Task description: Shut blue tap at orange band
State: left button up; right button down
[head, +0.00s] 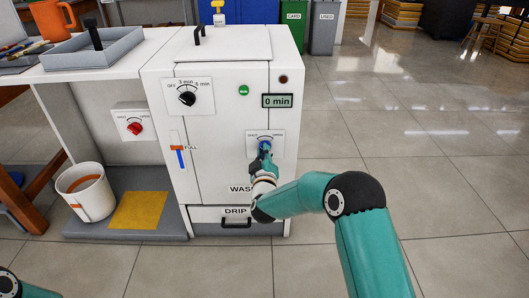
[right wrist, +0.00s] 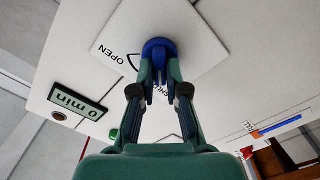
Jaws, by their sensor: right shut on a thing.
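The blue tap (head: 265,147) is a round knob on a white plate (head: 278,137) on the front of the white washing cabinet. In the right wrist view the blue tap (right wrist: 158,48) sits between my fingertips, beside the word OPEN. My right gripper (head: 264,153) is shut on it; the fingers partly hide the knob and plate. The orange band (head: 178,148), marked FULL, crosses an upright gauge left of the tap. The gauge's blue column (head: 181,160) reaches up to about the band. My left gripper is out of view.
A black dial (head: 187,98), a 0 min display (head: 277,101) and a green button (head: 243,90) are on the cabinet. A red tap (head: 134,128) is left. A white bucket (head: 98,200) and yellow mat (head: 139,211) lie below.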

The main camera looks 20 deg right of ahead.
jog(key=shift+a+f, duration=0.1)
jog(key=shift+a, duration=0.15)
jog(key=c, duration=1.3)
grip_release()
jog(key=shift+o, duration=0.6)
jog(key=shift+d, duration=0.1)
jog(key=shift+s, duration=0.15)
jog(key=v, duration=1.1)
jog(key=shift+s, duration=0.35)
